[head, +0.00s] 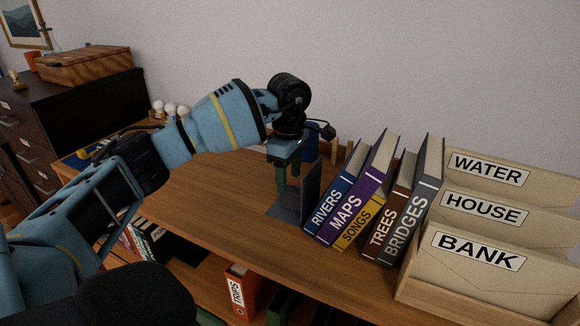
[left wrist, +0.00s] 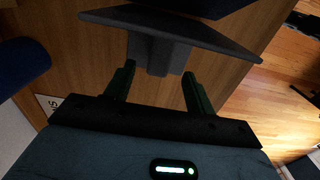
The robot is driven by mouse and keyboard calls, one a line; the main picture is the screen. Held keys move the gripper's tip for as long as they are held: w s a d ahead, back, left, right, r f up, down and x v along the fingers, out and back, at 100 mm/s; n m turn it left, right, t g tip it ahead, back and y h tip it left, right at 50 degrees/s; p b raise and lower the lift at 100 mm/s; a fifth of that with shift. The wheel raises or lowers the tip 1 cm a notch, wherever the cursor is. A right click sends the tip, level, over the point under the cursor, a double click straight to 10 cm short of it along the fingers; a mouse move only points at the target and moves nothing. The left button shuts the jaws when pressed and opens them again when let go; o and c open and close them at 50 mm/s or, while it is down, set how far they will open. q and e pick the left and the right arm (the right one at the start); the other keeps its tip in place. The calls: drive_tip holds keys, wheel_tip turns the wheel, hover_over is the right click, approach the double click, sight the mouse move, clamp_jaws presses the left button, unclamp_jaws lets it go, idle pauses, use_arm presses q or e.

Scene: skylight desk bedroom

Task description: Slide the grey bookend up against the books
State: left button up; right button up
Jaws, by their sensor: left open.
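The grey bookend (head: 311,187) stands on the wooden desk, its upright plate to the left of the books and its flat foot (head: 284,214) reaching left. The books stand in a row, tops tilted right in the picture: RIVERS (head: 331,203), MAPS (head: 356,195), SONGS, TREES and BRIDGES (head: 415,200). A narrow space seems to lie between plate and RIVERS; I cannot tell if they touch. My left gripper (head: 288,182) points down, open, just left of the plate. In the left wrist view its fingers (left wrist: 158,78) are apart, with the bookend (left wrist: 170,30) just ahead. My right gripper is out of view.
A wooden letter holder (head: 402,290) with WATER, HOUSE and BANK envelopes stands right of the books. A blue item (head: 311,140) is behind the bookend. The desk (head: 215,200) left of the bookend is clear. An orange TRIPS binder (head: 240,288) sits below.

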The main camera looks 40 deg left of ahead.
sight(289, 188)
use_arm(q)
wheel_tip(289, 188, down, 5)
drive_tip(key=shift+r, duration=0.1)
drive_tip(key=shift+f, duration=0.65)
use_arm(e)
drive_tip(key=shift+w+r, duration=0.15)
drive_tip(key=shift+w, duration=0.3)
use_arm(q)
drive_tip(key=shift+c, duration=0.3)
clamp_jaws()
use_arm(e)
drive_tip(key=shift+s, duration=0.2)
use_arm(q)
drive_tip(key=shift+w+d, duration=0.15)
drive_tip(key=shift+d, duration=0.2)
